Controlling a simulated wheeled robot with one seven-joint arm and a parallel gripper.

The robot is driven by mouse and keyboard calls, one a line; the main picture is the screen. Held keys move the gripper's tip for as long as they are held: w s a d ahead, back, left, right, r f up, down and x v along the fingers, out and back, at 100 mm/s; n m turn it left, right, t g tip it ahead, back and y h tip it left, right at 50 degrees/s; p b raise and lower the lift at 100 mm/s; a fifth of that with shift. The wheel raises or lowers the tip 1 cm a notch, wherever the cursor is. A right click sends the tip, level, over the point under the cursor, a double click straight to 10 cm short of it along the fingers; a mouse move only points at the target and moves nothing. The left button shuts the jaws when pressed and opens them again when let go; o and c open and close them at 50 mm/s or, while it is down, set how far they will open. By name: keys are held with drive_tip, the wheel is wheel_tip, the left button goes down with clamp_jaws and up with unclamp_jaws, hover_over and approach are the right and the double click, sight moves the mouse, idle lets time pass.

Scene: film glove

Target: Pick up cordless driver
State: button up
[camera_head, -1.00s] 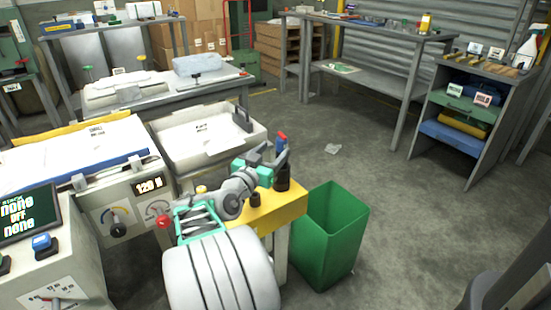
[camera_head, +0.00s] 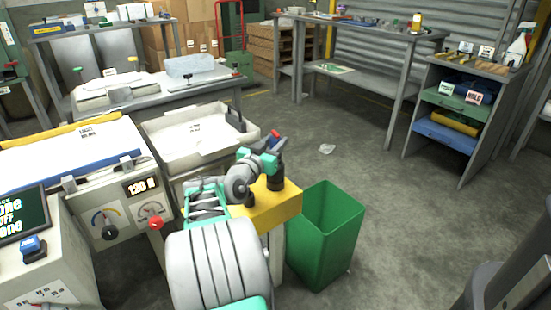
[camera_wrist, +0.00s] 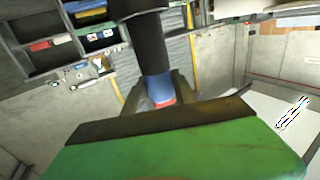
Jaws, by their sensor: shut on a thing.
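The cordless driver, as far as I can tell, is the dark cylinder with a blue and red end (camera_wrist: 158,88) in the wrist view. It sits between the two fingers of my gripper (camera_wrist: 158,94), which is shut on it. In the head view my gripper (camera_head: 270,160) is at the yellow stand (camera_head: 262,205), with the red and blue end (camera_head: 276,139) showing just above the jaws. A dark upright cylinder (camera_head: 277,178) shows below the jaws at the stand top. I cannot tell whether it is part of the driver or a holder.
A green open bin (camera_head: 325,235) stands right of the yellow stand. A grey shelf unit (camera_head: 465,115) stands at the right.

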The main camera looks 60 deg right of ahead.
clamp_jaws()
